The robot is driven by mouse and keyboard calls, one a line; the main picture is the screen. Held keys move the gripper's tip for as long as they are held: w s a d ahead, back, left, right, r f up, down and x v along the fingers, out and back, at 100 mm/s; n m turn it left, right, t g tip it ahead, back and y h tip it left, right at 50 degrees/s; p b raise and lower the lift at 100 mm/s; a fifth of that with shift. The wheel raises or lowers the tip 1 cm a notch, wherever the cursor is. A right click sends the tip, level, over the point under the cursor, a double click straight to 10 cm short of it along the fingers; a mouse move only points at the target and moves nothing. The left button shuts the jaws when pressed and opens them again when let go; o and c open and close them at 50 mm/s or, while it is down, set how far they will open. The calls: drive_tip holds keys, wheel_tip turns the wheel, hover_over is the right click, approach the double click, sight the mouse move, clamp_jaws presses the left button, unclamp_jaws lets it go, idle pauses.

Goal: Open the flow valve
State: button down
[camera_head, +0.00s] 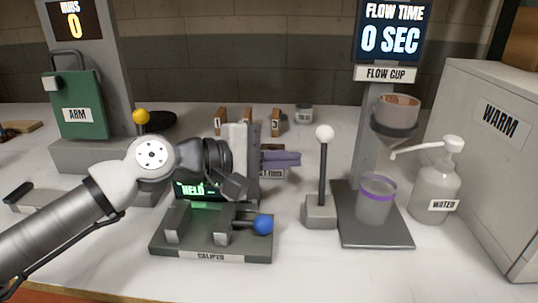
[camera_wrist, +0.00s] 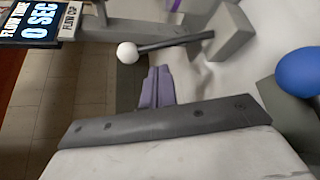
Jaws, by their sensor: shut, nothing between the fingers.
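The lever with a white ball knob (camera_head: 324,133) stands upright on a grey block (camera_head: 319,212), left of the flow cup stand. I take it for the flow valve. In the wrist view the white ball (camera_wrist: 127,53) and its dark rod lie ahead of my fingertips. The flow cup (camera_head: 396,112) hangs on its post above a clear beaker with a purple band (camera_head: 376,197). My gripper (camera_head: 298,160) has purple fingers, shut and empty, pointing right toward the lever rod. The fingers (camera_wrist: 157,72) show closed together in the wrist view, apart from the knob.
The caliper base with a blue ball (camera_head: 263,224) sits below my wrist. The display (camera_head: 391,32) reads 0 SEC. Small numbered blocks (camera_head: 248,121) stand behind my gripper.

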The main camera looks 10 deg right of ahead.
drive_tip(key=shift+x, duration=2.35)
drive_tip(key=shift+s+b, duration=0.1)
drive_tip(key=shift+b, duration=0.5)
drive_tip(key=shift+s+a+r+m+h+b, duration=0.15)
drive_tip(key=shift+s+m+h+b, duration=0.25)
drive_tip(key=shift+b, duration=0.55)
drive_tip(key=shift+w+b, duration=0.1)
drive_tip(key=shift+b, duration=0.25)
drive_tip(key=b, duration=0.2)
drive_tip(key=s+m+t+b, duration=0.1)
drive_tip(key=b, duration=0.1)
drive_tip(key=shift+s+a+m+h+b, duration=0.2)
drive_tip(key=shift+m+h+b, duration=0.1)
drive_tip(key=shift+b, duration=0.1)
drive_tip(key=shift+s+a+r+b, duration=0.2)
drive_tip(key=shift+s+b, duration=0.65)
drive_tip(key=shift+b, duration=0.6)
drive_tip(key=shift+s+a+r+b, duration=0.1)
drive_tip(key=shift+s+a+b, duration=0.2)
drive_tip(key=shift+s+b, duration=0.8)
drive_tip(key=shift+w+b, duration=0.2)
drive_tip(key=shift+b, duration=0.15)
